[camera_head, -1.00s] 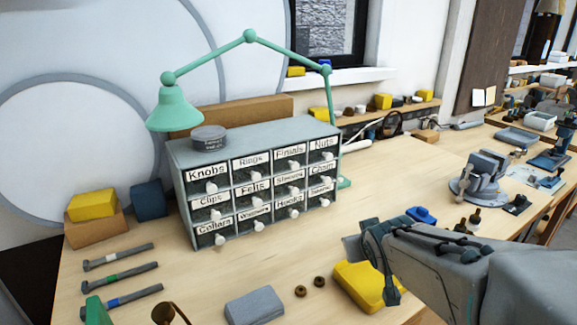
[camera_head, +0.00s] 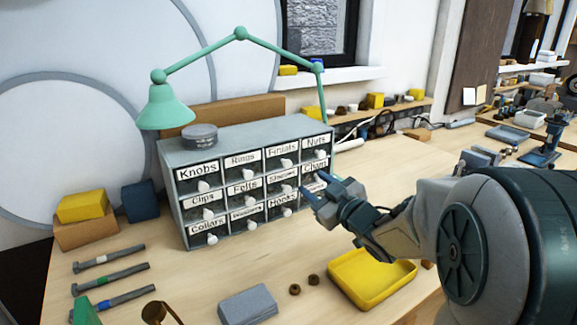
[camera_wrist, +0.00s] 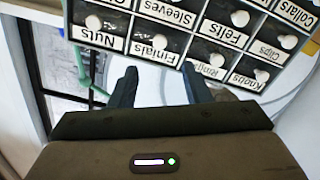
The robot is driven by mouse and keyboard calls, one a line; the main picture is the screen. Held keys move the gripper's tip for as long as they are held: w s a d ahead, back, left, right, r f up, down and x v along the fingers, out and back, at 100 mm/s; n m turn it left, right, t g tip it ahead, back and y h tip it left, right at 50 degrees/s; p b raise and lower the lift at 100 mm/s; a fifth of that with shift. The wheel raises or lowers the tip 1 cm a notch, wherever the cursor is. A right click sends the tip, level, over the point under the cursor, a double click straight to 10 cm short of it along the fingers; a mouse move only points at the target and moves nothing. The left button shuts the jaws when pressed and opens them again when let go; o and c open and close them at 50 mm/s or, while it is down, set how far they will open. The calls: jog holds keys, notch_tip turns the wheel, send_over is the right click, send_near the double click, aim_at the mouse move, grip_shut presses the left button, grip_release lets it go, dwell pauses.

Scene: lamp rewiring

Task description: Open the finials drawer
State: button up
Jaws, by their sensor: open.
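The grey drawer cabinet (camera_head: 255,133) stands on the bench with rows of labelled, white-knobbed drawers. The finials drawer (camera_head: 283,150) is in the top row, between Rings and Nuts, and looks shut. Its knob (camera_head: 287,163) sticks out below the label. My gripper (camera_head: 314,187) is in front of the cabinet's right side, lower than the finials knob in the picture, and hides part of the lower right drawers. In the wrist view the cabinet appears upside down. There the finials drawer (camera_wrist: 152,50) lies just beyond my open, empty fingers (camera_wrist: 160,84), its knob roughly in line with the gap.
A round tin (camera_head: 200,136) sits on the cabinet, and a green lamp (camera_head: 165,108) arches above it. A yellow tray (camera_head: 370,280), two small brown rings (camera_head: 304,284) and a grey block (camera_head: 247,305) lie in front.

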aim_at(289, 165)
jog(key=p+x, duration=0.1)
jog(key=x, duration=1.1)
jog(key=shift+w+p, duration=0.1)
jog(key=shift+p, duration=0.25)
